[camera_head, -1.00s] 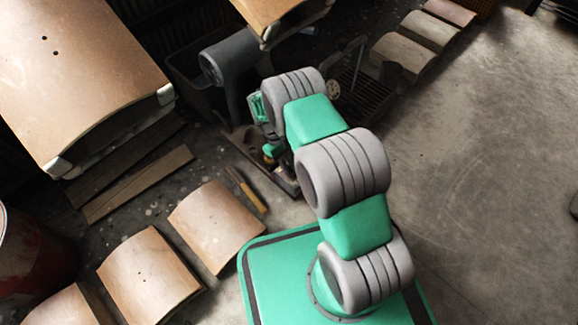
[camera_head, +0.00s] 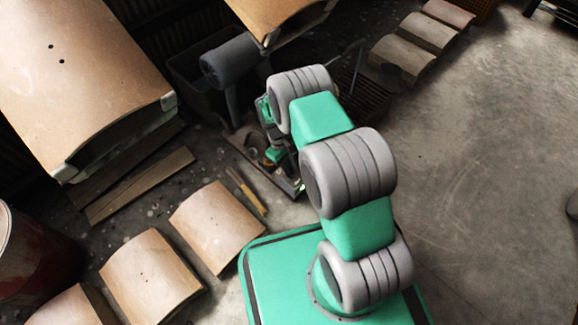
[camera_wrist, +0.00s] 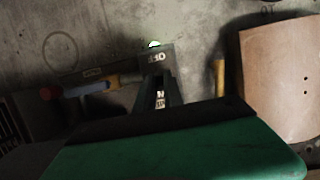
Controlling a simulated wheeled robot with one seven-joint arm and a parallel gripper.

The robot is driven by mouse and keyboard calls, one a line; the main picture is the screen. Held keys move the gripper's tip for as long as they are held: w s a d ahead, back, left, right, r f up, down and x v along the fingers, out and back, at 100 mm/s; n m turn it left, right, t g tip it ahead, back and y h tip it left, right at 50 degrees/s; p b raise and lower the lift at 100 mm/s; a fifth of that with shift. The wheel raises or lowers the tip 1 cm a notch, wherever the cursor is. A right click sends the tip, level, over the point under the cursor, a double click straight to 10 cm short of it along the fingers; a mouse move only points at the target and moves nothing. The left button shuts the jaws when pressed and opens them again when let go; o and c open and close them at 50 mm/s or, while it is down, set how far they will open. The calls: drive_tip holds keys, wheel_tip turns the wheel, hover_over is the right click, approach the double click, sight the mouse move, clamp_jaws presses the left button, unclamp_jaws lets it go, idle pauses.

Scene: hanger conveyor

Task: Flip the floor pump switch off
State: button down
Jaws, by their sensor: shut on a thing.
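The floor pump switch shows in the wrist view as a dark block with an OFF label (camera_wrist: 157,57) at its far end and a partly hidden second label (camera_wrist: 160,99) nearer me. A small pale-green light (camera_wrist: 154,44) glows beyond the OFF end. It also shows as a bright green spot in the head view (camera_head: 300,188). My gripper (camera_wrist: 158,88) is down at the switch and shut on it. The fingertips are dark, and their exact contact is hard to see. In the head view my arm hides most of the gripper and switch.
Curved wooden panels (camera_head: 218,226) lie on the floor at lower left. A yellow-handled tool (camera_head: 247,190) lies beside the pump's base. Open concrete floor (camera_head: 480,170) lies at right.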

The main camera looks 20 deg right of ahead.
sight(296, 180)
drive_tip(key=shift+s+d+r+t+y+p, duration=0.15)
drive_tip(key=shift+s+r+t+y+p, duration=0.35)
drive_tip(key=shift+p, duration=0.5)
drive_tip(key=shift+s+d+f+t+y+p, duration=0.15)
drive_tip(key=shift+t+y+p, duration=0.1)
drive_tip(key=shift+t+p, duration=0.35)
drive_tip(key=shift+s+d+f+t+y+p, duration=0.15)
drive_tip(key=shift+t+y+p, duration=0.1)
drive_tip(key=shift+t+p, duration=0.35)
drive_tip(key=t, duration=0.1)
drive_tip(key=t+y, duration=0.1)
drive_tip(key=shift+s+d+f+t, duration=0.2)
drive_tip(key=shift+s+f+t, duration=0.1)
drive_tip(key=shift+s+t, duration=0.1)
drive_tip(key=shift+s+d+f+t+y+b, duration=0.1)
drive_tip(key=shift+s+t+y+b, duration=0.15)
drive_tip(key=shift+t+y, duration=0.5)
drive_tip(key=c, duration=1.4)
unclamp_jaws()
drive_tip(key=shift+c, duration=0.2)
